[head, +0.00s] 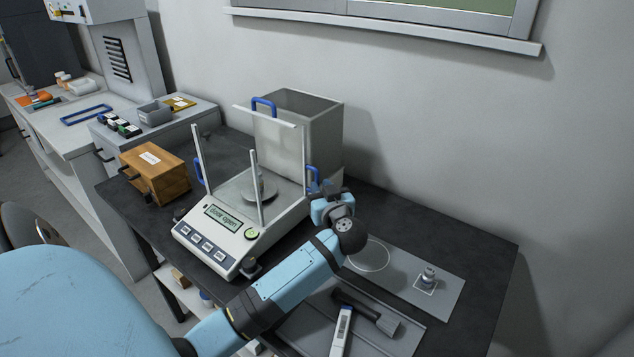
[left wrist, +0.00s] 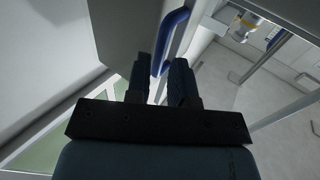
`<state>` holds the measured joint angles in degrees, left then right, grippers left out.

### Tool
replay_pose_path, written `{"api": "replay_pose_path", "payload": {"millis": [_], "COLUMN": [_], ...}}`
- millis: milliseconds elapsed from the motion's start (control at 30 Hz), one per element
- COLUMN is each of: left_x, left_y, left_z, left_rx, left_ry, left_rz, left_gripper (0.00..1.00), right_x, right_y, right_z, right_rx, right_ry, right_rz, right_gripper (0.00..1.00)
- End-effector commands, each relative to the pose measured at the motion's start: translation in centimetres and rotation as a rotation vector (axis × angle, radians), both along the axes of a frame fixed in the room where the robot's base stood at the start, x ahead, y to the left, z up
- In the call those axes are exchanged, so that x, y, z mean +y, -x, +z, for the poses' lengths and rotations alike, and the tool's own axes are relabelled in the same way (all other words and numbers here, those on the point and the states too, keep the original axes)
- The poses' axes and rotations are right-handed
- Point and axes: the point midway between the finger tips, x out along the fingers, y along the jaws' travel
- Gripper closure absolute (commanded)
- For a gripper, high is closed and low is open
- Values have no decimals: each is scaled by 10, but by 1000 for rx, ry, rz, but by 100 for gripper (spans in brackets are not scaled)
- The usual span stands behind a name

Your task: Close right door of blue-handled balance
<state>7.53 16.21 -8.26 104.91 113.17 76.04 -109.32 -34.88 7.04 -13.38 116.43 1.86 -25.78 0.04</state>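The blue-handled balance (head: 240,235) stands on the dark table, and its display (head: 222,217) reads "door open". Blue handles show at its left side (head: 199,171), top (head: 264,105) and right side. The right door's handle (head: 313,178) is near the rear of the chamber, and the right side looks open in front of it. My left gripper (head: 318,190) is at this handle. In the left wrist view the handle (left wrist: 173,40) runs between my two fingers (left wrist: 160,80), which are close together on it. Their exact contact is partly hidden. My right gripper is out of view.
A metal weight (head: 258,187) stands on the pan. Right of the balance, a grey mat (head: 450,290) holds a small weight (head: 428,278). A brush (head: 372,314) and a white pen-like tool (head: 341,330) lie in front. A wooden box (head: 155,172) stands at left.

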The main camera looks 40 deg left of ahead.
Motion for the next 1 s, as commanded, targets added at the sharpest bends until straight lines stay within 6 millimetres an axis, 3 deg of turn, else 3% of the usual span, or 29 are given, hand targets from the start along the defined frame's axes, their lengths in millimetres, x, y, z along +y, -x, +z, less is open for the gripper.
{"api": "replay_pose_path", "payload": {"millis": [200, 600, 700, 1000], "left_x": [26, 32, 31, 31], "left_y": [-13, -16, -16, -16], "left_z": [0, 0, 0, 2], "left_rx": [0, 0, 0, 1], "left_ry": [-2, 0, 0, 0], "left_rz": [1, 0, 0, 0], "left_gripper": [78, 78, 100, 100], "right_x": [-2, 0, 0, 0], "right_y": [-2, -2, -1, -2], "right_z": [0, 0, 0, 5], "right_rx": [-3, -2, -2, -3], "right_ry": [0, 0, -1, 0], "right_rz": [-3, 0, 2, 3], "right_gripper": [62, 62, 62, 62]}}
